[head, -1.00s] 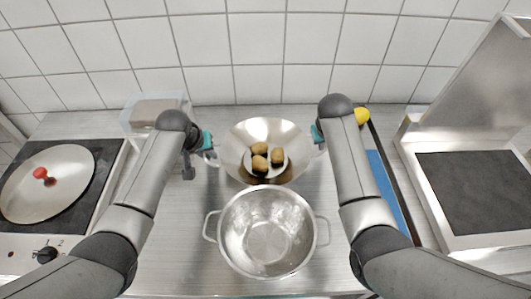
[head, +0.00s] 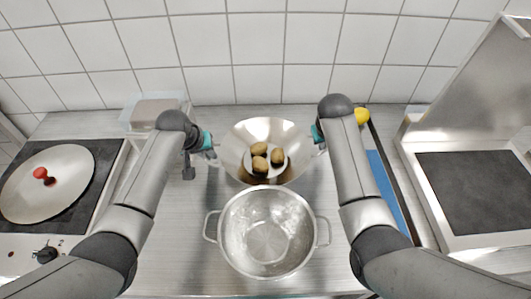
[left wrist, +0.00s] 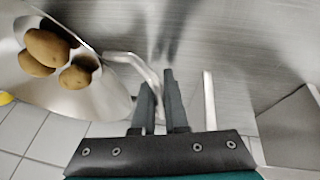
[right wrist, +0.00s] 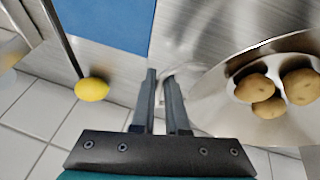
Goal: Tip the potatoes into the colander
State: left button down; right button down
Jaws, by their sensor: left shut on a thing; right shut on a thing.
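A wide steel pan (head: 236,150) with two side handles holds several brown potatoes (head: 259,164) at its bottom. They also show in the left wrist view (left wrist: 47,46) and the right wrist view (right wrist: 254,88). My left gripper (head: 213,147) is shut on the pan's left handle (left wrist: 135,62). My right gripper (head: 317,139) is shut on its right handle. The steel colander (head: 229,232), with two loop handles, stands on the counter just in front of the pan and looks empty. The pan looks about level; its height above the counter is hard to tell.
A hob with a lid with a red knob (head: 66,184) is at the left. A clear container (head: 140,124) stands at the back left. A blue board (head: 388,192) and a yellow object (head: 362,116) lie right of my right arm. A grill (head: 475,190) stands far right.

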pick_arm(q)
jog(key=shift+w+r, duration=0.1)
jog(key=shift+r, duration=0.1)
pick_arm(e)
jog(key=shift+r, duration=0.15)
